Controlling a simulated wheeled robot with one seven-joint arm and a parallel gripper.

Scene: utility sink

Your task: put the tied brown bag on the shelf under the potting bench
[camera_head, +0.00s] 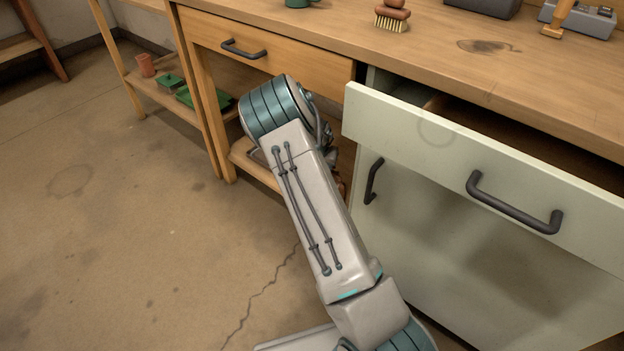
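The wooden bench (275,62) has a closed drawer with a dark handle, and a low shelf (243,156) shows beneath it. My arm reaches in front of the bench, with its end at the shelf opening. Only a small part of my gripper (329,152) shows at the right side of the arm, and its fingers are hidden. A small reddish-brown patch shows low beside the arm, too covered to identify. I cannot make out the tied brown bag.
A pale green cabinet (430,240) stands at right, its top drawer (440,145) pulled out beside my arm. A brush (392,17) sits on the benchtop. At left, a low rack holds a terracotta pot (146,65) and green trays (185,92). The floor at left is clear.

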